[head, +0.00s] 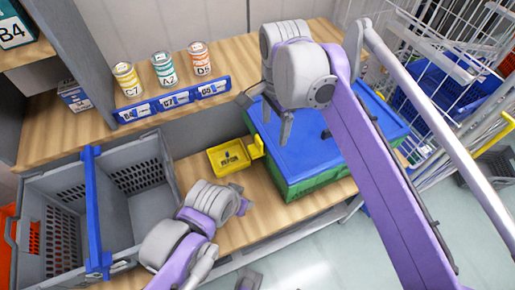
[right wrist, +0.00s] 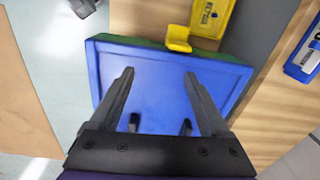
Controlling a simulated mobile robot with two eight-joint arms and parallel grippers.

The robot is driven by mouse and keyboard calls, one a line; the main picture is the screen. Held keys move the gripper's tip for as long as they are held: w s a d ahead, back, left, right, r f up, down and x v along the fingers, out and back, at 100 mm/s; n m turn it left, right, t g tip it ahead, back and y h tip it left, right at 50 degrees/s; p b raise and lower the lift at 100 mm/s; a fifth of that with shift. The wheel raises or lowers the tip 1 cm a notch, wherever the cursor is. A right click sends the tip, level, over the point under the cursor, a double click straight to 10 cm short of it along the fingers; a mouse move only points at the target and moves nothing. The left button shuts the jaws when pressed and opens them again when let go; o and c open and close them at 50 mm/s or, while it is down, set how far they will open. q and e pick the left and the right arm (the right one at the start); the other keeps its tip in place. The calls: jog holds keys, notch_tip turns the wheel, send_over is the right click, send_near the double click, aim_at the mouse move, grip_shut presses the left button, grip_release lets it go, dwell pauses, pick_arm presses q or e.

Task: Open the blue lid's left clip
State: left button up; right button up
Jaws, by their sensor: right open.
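The blue lid (head: 300,145) lies on a green tote (head: 310,182) on the wooden shelf; the lid fills the middle of the right wrist view (right wrist: 155,75). The yellow left clip (head: 256,148) sits at the lid's left edge and juts outward; it shows past the fingertips in the wrist view (right wrist: 178,39). I cannot tell whether it is latched. My right gripper (head: 276,126) is open and empty above the lid's left part, its fingers (right wrist: 160,74) apart from the clip. My left arm (head: 195,220) is at the lower middle; its finger state is unclear.
A yellow labelled bin (head: 228,158) stands close beside the clip. A grey crate (head: 150,142) with a blue bar (head: 94,205) is at left. Cans (head: 164,68) and blue label holders (head: 172,99) are behind. A wire cart (head: 460,50) stands at right.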

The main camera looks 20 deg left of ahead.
send_over(254, 149)
jog(key=shift+m, duration=0.5)
notch_tip(254, 149, down, 10)
jog(key=shift+f+b, duration=0.2)
jog(key=shift+b, duration=0.5)
grip_shut()
